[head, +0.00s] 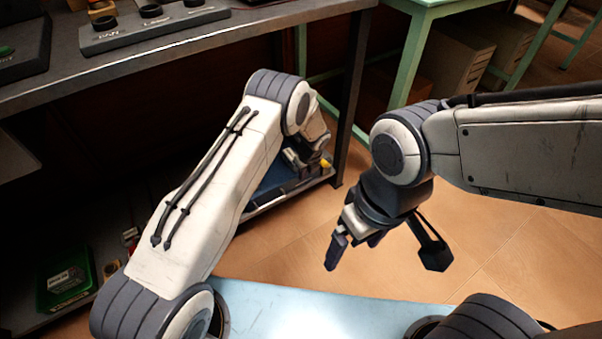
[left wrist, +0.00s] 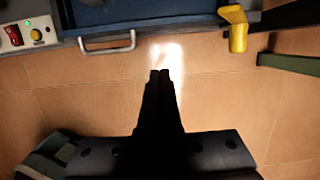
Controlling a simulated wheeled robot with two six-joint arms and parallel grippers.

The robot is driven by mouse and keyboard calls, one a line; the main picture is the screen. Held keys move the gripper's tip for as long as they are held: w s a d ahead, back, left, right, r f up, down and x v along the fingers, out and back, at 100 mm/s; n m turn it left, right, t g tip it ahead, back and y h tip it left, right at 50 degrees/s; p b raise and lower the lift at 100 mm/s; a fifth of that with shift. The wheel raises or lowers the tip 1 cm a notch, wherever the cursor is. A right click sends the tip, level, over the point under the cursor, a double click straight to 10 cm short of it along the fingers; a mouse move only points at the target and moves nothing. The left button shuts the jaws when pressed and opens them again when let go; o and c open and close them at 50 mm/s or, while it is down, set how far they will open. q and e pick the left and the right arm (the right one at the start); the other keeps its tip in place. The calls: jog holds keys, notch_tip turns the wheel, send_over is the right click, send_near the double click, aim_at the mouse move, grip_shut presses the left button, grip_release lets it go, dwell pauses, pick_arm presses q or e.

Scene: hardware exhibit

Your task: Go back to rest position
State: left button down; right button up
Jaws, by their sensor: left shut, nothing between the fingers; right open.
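My left gripper (head: 303,162) is at the far end of the left arm, low beside the lower shelf under the dark table, partly hidden by its own arm. In the left wrist view its two dark fingers (left wrist: 160,74) are together with nothing between them, above the tiled floor. My right gripper (head: 346,238) hangs below the right forearm, pointing down over the floor, open and empty. Both grippers are clear of each other.
A dark table (head: 200,45) carries a button panel (head: 155,22). A green bin (head: 68,278) sits on the lower shelf. A blue case with a metal handle (left wrist: 108,43) and a yellow part (left wrist: 235,28) lie close ahead of the left gripper. A green-legged table (head: 412,55) stands behind.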

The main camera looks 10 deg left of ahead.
pick_arm(q)
jog(key=shift+s+r, duration=0.1)
jog(key=shift+r, duration=0.15)
jog(key=s+d+r+n, duration=0.2)
jog(key=s+r+n, duration=0.15)
jog(key=r, duration=0.45)
jog(key=s+d+r+n+h, duration=0.1)
jog(key=s+d+r+n, duration=0.2)
jog(key=s+r, duration=0.3)
jog(key=s+d+r+n, duration=0.2)
jog(key=s+r+n, duration=0.1)
jog(key=r, duration=0.6)
jog(key=s+a+r+n+g+h, duration=0.1)
jog(key=s+r+n, duration=0.25)
jog(key=s, duration=0.55)
jog(key=s+a+r+n+p, duration=0.1)
jog(key=s+r+n, duration=0.25)
jog(key=s, duration=0.45)
jog(key=s+a+r+n+g+h, duration=0.1)
jog(key=s+a+r+n, duration=0.2)
jog(key=s, duration=0.6)
notch_tip(320, 180, up, 38)
jog(key=d+n+p, duration=0.1)
jog(key=p, duration=3.7)
jog(key=shift+s, duration=0.15)
